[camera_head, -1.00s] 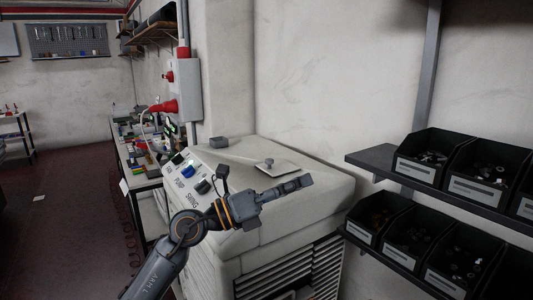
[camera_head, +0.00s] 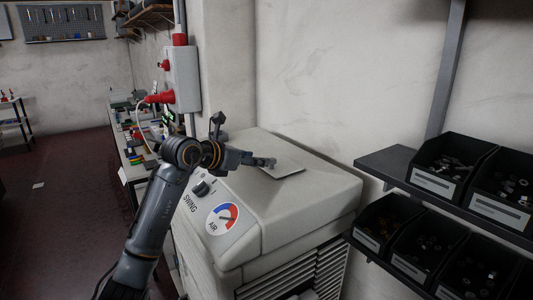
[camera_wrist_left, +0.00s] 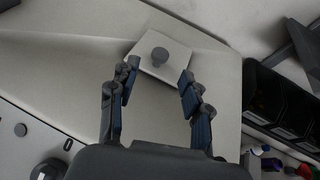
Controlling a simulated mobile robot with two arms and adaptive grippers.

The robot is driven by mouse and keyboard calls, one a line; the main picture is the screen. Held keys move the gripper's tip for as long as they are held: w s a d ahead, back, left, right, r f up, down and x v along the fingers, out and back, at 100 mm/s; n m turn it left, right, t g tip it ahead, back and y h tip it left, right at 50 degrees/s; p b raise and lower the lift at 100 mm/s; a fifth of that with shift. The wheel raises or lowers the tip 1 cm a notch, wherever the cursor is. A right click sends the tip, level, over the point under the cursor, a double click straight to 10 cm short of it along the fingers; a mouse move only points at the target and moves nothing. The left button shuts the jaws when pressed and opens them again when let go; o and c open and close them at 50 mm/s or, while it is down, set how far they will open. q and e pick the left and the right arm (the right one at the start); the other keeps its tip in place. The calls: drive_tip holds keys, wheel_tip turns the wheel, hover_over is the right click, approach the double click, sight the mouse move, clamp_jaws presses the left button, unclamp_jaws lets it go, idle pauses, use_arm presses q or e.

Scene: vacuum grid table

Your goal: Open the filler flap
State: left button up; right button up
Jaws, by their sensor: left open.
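The filler flap (camera_head: 287,170) is a pale, flat square plate on top of the light grey machine. It appears to lie flat on the top. In the left wrist view the flap (camera_wrist_left: 176,66) carries a round dark grey knob (camera_wrist_left: 159,56) near its middle. My left gripper (camera_head: 263,161) reaches over the machine top at the flap's left side. In the wrist view its two fingers (camera_wrist_left: 157,76) are spread wide, with the knob ahead of the gap between them. Nothing is between the fingers. In the head view the gripper partly hides the knob. My right gripper is not in view.
The machine top (camera_head: 315,190) is clear around the flap. Shelves with black parts bins (camera_head: 437,182) stand close on the right. A wall with a red-plugged box (camera_head: 182,78) is behind.

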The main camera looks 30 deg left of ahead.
sight(267, 171)
use_arm(q)
drive_tip(key=p+x, duration=0.1)
drive_tip(key=x, duration=0.3)
drive_tip(key=shift+w+d, duration=0.15)
drive_tip(key=shift+w, duration=0.15)
drive_tip(key=shift+w+d+f+p, duration=0.1)
drive_tip(key=shift+w+f+p, duration=0.25)
drive_tip(key=shift+w, duration=0.2)
drive_tip(key=shift+c, duration=0.6)
clamp_jaws()
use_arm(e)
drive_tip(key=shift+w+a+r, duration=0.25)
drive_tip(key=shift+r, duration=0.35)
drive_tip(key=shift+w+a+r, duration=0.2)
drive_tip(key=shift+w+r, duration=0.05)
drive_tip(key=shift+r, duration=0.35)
